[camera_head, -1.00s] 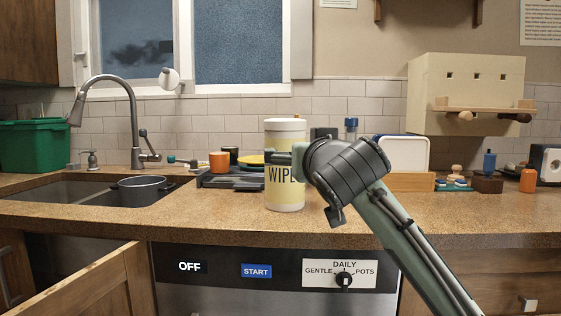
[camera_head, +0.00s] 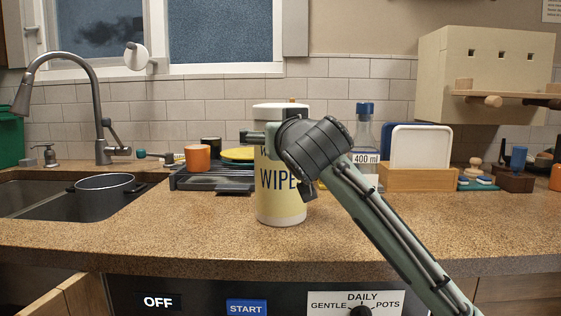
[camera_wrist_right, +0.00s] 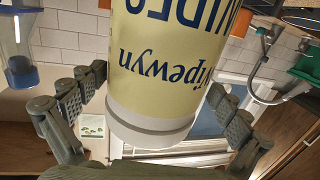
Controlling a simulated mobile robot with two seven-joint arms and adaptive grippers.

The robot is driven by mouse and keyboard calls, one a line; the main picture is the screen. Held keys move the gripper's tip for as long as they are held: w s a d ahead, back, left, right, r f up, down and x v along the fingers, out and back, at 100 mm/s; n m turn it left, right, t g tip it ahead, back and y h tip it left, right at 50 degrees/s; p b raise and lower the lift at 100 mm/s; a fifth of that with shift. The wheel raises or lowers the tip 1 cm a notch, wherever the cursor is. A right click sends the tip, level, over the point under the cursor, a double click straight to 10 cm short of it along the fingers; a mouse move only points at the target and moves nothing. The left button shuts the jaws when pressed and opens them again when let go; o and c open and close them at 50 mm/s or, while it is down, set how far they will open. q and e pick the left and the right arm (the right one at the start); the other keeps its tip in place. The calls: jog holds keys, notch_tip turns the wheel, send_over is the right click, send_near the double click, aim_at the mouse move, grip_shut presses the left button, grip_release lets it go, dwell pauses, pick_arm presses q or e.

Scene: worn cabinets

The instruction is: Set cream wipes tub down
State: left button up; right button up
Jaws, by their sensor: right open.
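The cream wipes tub (camera_head: 281,205) has a pale yellow label and a white lid and base. It stands upright on the brown speckled counter (camera_head: 215,225), where its base appears to rest. My right gripper (camera_head: 262,137) is open at the tub's upper part, and its wrist hides part of the label and lid. In the right wrist view the tub (camera_wrist_right: 165,85) appears upside down between the two spread fingers of my right gripper (camera_wrist_right: 158,84). Whether a finger touches the tub is hard to tell. My left gripper is not in view.
A dark pot (camera_head: 105,198) sits in the sink at left. Behind the tub are a dark rack (camera_head: 210,181), an orange cup (camera_head: 197,158) and a clear bottle (camera_head: 365,135). A wooden holder with a white board (camera_head: 421,147) stands at right. The counter front is clear.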

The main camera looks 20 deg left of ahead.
jog(key=x, duration=0.5)
jog(key=shift+f+p, duration=0.15)
jog(key=shift+p, duration=0.2)
jog(key=c, duration=1.6)
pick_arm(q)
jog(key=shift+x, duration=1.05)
pick_arm(e)
jog(key=shift+c, duration=0.5)
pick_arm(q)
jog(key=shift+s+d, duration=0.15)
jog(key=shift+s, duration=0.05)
pick_arm(e)
jog(key=shift+r, duration=0.25)
